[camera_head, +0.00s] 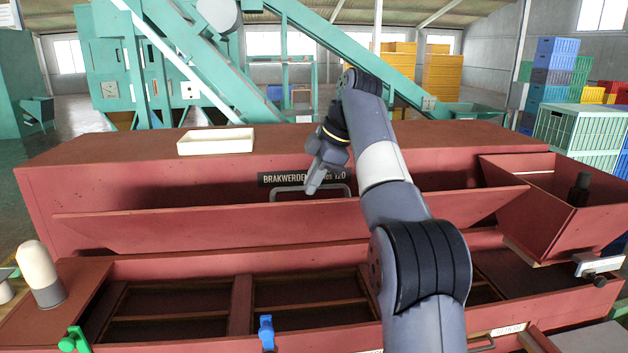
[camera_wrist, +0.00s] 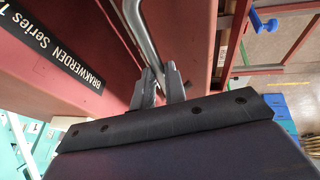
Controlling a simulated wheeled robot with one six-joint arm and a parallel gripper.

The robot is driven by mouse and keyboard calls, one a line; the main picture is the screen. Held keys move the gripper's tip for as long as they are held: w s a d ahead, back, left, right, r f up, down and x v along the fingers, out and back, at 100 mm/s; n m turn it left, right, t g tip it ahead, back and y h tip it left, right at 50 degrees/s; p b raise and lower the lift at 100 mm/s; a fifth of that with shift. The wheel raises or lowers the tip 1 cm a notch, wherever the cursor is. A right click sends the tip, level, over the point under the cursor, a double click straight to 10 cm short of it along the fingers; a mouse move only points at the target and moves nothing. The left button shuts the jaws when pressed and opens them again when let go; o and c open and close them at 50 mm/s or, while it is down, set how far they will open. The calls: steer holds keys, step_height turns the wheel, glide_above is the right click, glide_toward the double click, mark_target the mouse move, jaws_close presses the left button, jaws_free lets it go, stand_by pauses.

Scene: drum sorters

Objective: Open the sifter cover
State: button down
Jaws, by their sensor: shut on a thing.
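The sifter cover (camera_head: 180,222) is a long red panel across the red machine. It is tilted, and below it the machine's open compartments show. A grey bar handle (camera_head: 335,187) is on the cover; it also shows in the wrist view (camera_wrist: 140,35). My arm hides the right part of the cover in the head view.
A white tray (camera_head: 215,141) sits on the machine's top. A red hopper (camera_head: 560,205) is at the right. A white-capped lamp (camera_head: 40,273) stands at the left. A blue knob (camera_head: 266,333) and a green knob (camera_head: 75,341) are on the front edge.

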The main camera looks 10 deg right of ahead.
steer(key=shift+w+d+f, duration=0.1)
steer(key=shift+w+f, duration=0.15)
steer(key=shift+f, duration=0.3)
steer(key=c, duration=1.9)
jaws_free()
steer(key=o, duration=0.3)
steer(key=shift+w+f, duration=0.2)
steer(key=shift+w, duration=0.4)
steer(key=shift+o, duration=0.7)
steer(key=shift+s+r, duration=0.25)
steer(key=shift+v, duration=1.3)
steer(key=s+d, duration=0.1)
steer(key=d, duration=0.2)
steer(key=s+d, duration=0.2)
steer(key=d, duration=0.2)
steer(key=s+d, duration=0.2)
steer(key=d, duration=0.1)
steer(key=shift+d+r, duration=0.15)
steer(key=shift+d, duration=0.1)
steer(key=shift+s+d, duration=0.1)
steer(key=shift+d, duration=0.1)
steer(key=shift+c, duration=0.4)
